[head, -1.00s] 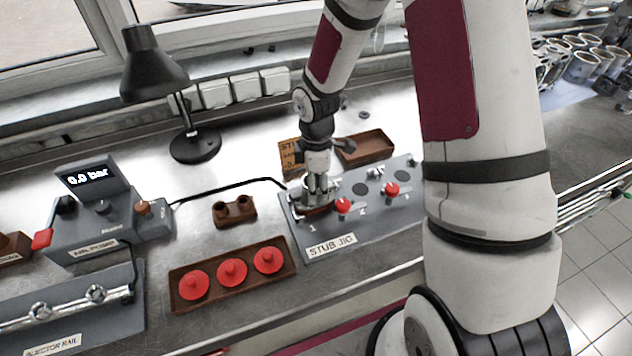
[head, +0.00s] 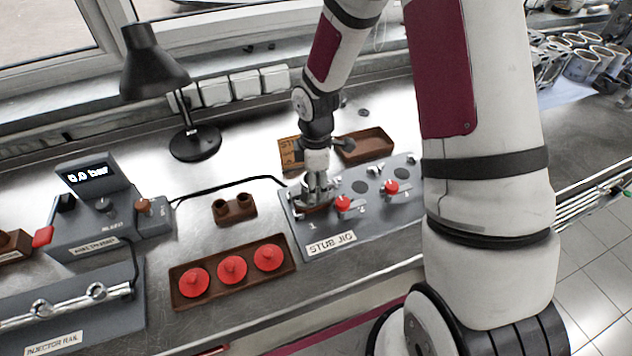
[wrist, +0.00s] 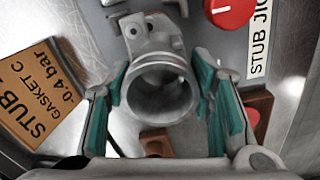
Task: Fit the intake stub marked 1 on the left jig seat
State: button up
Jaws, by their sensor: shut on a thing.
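My gripper (head: 316,192) is at the left end of the grey stub jig (head: 378,221), over the seat marked 1. In the wrist view, my gripper (wrist: 161,84) has its green-padded fingers on both sides of a grey metal intake stub (wrist: 160,91), and is shut on it. The stub's round open mouth faces the camera, with a flange at its far side. The left seat is mostly hidden under the gripper and stub, so I cannot tell whether the stub is fully seated. Any mark on the stub is not readable.
Red knobs (head: 343,203) stand close to the right of my gripper. A brown tray with red caps (head: 232,270) and a brown two-hole block (head: 235,208) lie to the left. A cardboard sign (head: 290,153) and an empty brown tray (head: 367,146) are behind.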

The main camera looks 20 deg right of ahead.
jog(key=shift+f, duration=0.2)
dwell(0.6)
jog(key=o, duration=1.5)
notch_tip(320, 180, up, 8)
jog(key=p, duration=0.2)
jog(key=shift+f+p, duration=0.25)
jog(key=shift+p, duration=0.05)
